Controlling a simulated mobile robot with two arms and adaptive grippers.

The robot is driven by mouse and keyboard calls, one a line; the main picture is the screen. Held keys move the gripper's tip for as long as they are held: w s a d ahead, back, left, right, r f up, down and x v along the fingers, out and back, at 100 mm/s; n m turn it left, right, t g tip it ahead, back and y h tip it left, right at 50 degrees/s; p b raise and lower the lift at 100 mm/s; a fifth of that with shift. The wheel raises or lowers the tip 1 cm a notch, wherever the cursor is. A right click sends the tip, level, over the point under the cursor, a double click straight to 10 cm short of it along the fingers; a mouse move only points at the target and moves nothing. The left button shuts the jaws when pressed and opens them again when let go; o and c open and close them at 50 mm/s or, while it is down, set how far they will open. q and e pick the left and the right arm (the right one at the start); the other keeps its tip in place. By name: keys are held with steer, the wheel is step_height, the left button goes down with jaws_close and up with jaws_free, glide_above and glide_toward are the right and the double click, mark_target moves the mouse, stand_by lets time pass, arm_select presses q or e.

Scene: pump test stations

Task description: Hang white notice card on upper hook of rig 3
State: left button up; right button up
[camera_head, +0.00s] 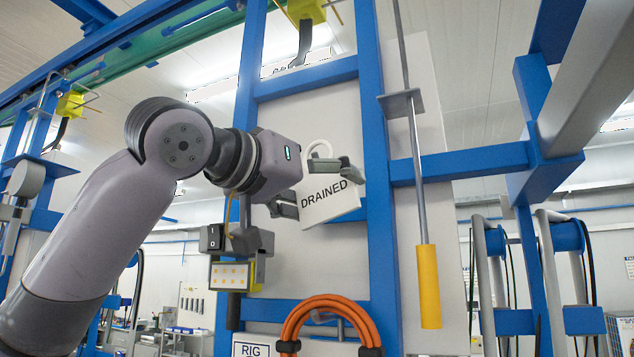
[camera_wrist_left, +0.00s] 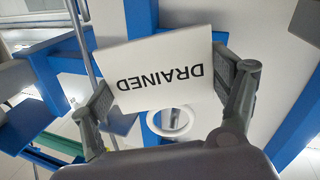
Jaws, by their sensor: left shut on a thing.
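The white notice card (camera_head: 328,203) reads DRAINED and has a white ring (camera_head: 320,150) at its top edge. My left gripper (camera_head: 318,188) is shut on the card, with one finger at each side. The card is slightly tilted, in front of the blue rig frame (camera_head: 377,230). In the left wrist view the card (camera_wrist_left: 160,65) appears upside down between the fingers (camera_wrist_left: 165,90), its ring below the text. A plate marked RIG (camera_head: 251,349) is cut off at the bottom edge, so its number is hidden. I cannot make out the upper hook. My right gripper is not in view.
A grey rod with a yellow handle (camera_head: 427,285) hangs right of the card. Coiled orange hose (camera_head: 325,304) hangs below. A switch box (camera_head: 212,238) and a lit panel (camera_head: 231,275) sit under my left wrist. Blue crossbars (camera_head: 460,163) border the space.

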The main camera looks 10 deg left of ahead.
arm_select(q)
steer(key=shift+p+x, duration=0.3)
steer(key=shift+x, duration=0.55)
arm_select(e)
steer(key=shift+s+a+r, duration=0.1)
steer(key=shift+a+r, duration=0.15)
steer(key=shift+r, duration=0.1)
arm_select(q)
steer(key=shift+w+a, duration=0.1)
steer(key=shift+w, duration=0.75)
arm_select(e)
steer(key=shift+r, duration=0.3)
arm_select(q)
steer(key=shift+w+f, duration=0.6)
steer(key=shift+f, duration=0.1)
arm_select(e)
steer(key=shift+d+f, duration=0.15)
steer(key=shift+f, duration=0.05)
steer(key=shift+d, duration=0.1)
arm_select(q)
steer(key=o, duration=1.1)
